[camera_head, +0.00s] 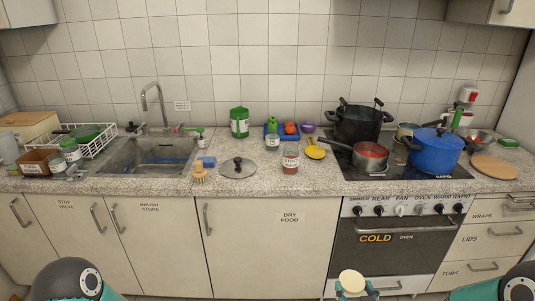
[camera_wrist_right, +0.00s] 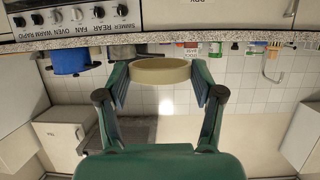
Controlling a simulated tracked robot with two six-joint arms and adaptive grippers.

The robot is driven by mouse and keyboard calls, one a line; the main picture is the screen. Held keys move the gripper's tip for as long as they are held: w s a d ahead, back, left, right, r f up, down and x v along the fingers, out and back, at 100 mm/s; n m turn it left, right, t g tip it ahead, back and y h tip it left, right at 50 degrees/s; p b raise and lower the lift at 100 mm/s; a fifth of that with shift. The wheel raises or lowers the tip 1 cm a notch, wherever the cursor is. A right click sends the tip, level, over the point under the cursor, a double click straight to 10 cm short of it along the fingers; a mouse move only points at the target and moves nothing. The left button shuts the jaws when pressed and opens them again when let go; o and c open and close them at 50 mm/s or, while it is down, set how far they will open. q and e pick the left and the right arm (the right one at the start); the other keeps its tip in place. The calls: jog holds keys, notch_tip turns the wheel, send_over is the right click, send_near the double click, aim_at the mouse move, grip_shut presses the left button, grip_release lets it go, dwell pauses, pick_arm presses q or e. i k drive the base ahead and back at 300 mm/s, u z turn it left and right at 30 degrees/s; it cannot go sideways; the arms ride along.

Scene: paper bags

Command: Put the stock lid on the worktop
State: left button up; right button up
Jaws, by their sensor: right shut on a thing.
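My right gripper (camera_head: 355,289) is shut on a round cream lid (camera_head: 352,279), likely the stock lid, though I can read no label on it. The lid is held in front of the oven, below the worktop edge. In the right wrist view the lid (camera_wrist_right: 160,70) sits between the two green fingers. The speckled worktop (camera_head: 255,187) runs along the wall behind it. A glass jar (camera_head: 290,161) with red-brown contents and a label too small to read stands near its front. Of my left arm only a link shows; its gripper is out of view.
A pan lid with a black knob (camera_head: 238,168) lies left of the jar. A yellow spoon rest (camera_head: 315,150) is behind. The worktop front between jar and hob looks clear.

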aim_at(319, 176)
jog(key=i, duration=1)
